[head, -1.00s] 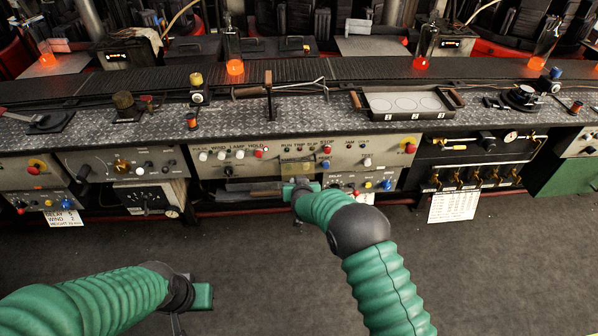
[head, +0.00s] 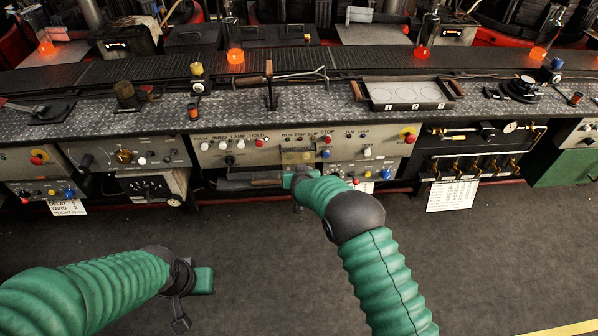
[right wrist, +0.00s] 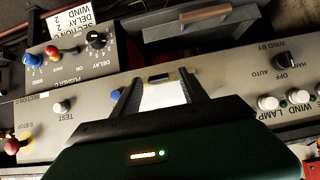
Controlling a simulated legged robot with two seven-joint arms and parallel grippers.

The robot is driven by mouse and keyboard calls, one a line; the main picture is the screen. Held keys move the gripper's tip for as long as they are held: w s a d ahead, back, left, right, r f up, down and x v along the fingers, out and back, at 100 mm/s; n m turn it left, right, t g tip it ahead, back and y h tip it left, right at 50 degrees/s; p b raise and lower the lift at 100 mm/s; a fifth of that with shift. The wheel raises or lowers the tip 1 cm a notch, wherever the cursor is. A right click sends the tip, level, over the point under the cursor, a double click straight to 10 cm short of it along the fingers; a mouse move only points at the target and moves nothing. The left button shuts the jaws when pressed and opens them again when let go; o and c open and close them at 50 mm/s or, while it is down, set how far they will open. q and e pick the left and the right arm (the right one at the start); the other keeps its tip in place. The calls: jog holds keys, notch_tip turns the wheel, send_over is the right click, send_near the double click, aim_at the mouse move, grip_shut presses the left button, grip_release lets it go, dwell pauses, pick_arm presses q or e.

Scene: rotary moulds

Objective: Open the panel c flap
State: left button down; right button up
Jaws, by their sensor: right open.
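The panel c flap is most likely the small yellowish cover (head: 299,157) on the lower middle of the grey control panel (head: 215,144). In the right wrist view, a bright pale plate (right wrist: 163,95) with a small dark tab lies on the panel marked SECTION C. My right gripper (right wrist: 160,92) is open, with one finger on each side of this plate; contact cannot be told. In the head view my right gripper (head: 298,178) is just below the cover, its fingers mostly hidden. My left gripper (head: 180,318) hangs over the floor, away from the panel; its jaw gap is unclear.
A red emergency stop (right wrist: 12,145) and a white test knob (right wrist: 62,107) sit near the fingers. The PUSHER C box (right wrist: 70,62) projects beside them. A tray (head: 405,95) stands on the bench above. The floor in front is clear.

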jog(key=shift+s, duration=0.1)
jog(key=p+v, duration=0.1)
jog(key=v, duration=1.5)
jog(key=shift+s+p, duration=0.3)
jog(key=shift+r, duration=0.1)
jog(key=shift+c, duration=0.4)
